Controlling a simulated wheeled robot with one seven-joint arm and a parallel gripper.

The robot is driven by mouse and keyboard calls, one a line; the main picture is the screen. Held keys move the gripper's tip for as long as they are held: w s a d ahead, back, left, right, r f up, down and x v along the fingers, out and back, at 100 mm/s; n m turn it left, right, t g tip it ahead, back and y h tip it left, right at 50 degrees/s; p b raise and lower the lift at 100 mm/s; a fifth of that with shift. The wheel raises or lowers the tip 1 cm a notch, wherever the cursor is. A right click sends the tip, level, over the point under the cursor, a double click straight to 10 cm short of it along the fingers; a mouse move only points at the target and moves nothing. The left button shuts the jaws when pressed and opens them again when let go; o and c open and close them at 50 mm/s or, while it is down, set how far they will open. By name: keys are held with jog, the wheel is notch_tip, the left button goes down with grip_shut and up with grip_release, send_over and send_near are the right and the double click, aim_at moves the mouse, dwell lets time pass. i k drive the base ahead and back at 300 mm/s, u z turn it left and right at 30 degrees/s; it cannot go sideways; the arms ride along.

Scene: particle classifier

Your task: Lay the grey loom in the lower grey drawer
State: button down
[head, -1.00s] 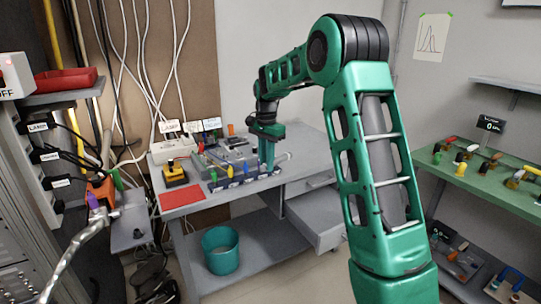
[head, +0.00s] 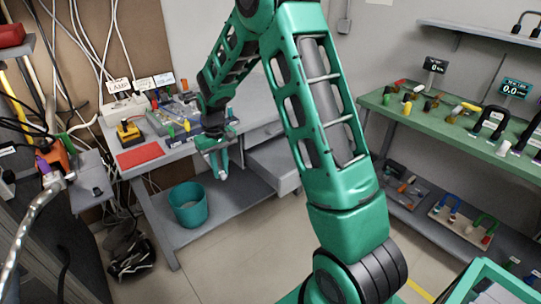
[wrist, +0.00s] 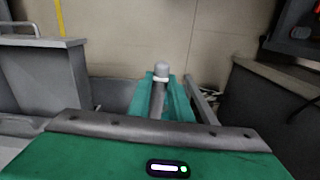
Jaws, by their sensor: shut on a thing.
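My gripper (head: 221,166) hangs beside the front edge of the grey desk in the head view, pointing down. In the wrist view its green fingers (wrist: 161,98) are shut on the grey loom (wrist: 161,72), a grey rod-like piece with a pale band near its end. In the head view the loom is too small to make out clearly. The lower grey drawer (head: 279,170) stands pulled out under the desk, just right of my gripper. Its inside is mostly hidden in the head view. A grey box-like wall (wrist: 42,72) at the left of the wrist view looks like the drawer.
The desk (head: 184,150) carries a red mat (head: 140,155), a yellow-and-black device (head: 129,132) and several small items. A teal bin (head: 188,207) stands on the shelf below. A green bench (head: 440,118) is at the right. Floor between desk and bench is clear.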

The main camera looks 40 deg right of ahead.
aim_at(285, 167)
jog(key=z, duration=0.8)
